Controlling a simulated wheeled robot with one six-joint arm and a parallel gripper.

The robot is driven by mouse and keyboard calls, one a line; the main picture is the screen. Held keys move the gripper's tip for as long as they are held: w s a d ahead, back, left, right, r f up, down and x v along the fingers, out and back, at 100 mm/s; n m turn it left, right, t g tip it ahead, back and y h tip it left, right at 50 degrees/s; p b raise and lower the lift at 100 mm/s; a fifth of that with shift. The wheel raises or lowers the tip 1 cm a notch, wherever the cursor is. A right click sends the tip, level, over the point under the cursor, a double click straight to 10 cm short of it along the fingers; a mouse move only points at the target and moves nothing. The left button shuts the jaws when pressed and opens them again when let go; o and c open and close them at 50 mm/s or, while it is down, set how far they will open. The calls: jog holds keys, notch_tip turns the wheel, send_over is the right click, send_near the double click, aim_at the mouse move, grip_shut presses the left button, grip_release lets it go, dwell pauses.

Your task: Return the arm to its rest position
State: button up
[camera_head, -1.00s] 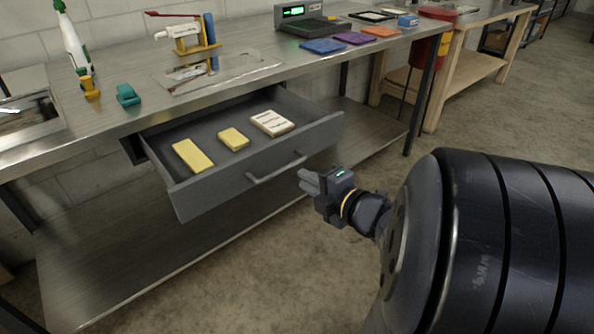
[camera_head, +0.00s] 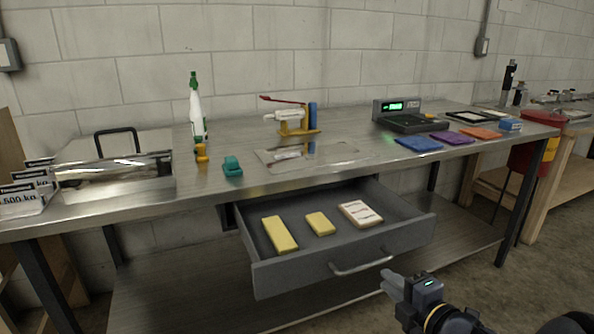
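My gripper (camera_head: 393,281) shows at the lower right, in front of the open drawer and just right of its handle (camera_head: 361,266). It looks apart from the handle and holds nothing that I can see. Its fingers point up and left, and the gap between them is too small to make out. Part of my arm runs down to the bottom edge of the picture.
The drawer (camera_head: 350,250) stands open under the steel bench (camera_head: 370,160) and holds two yellow blocks (camera_head: 279,234) and a whitish block (camera_head: 360,214). Bare floor lies at the right.

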aim_at(370, 266)
jog(key=b+x, duration=0.2)
jog(key=x, duration=0.6)
jog(key=shift+w+a, duration=0.15)
jog(key=shift+w, duration=0.1)
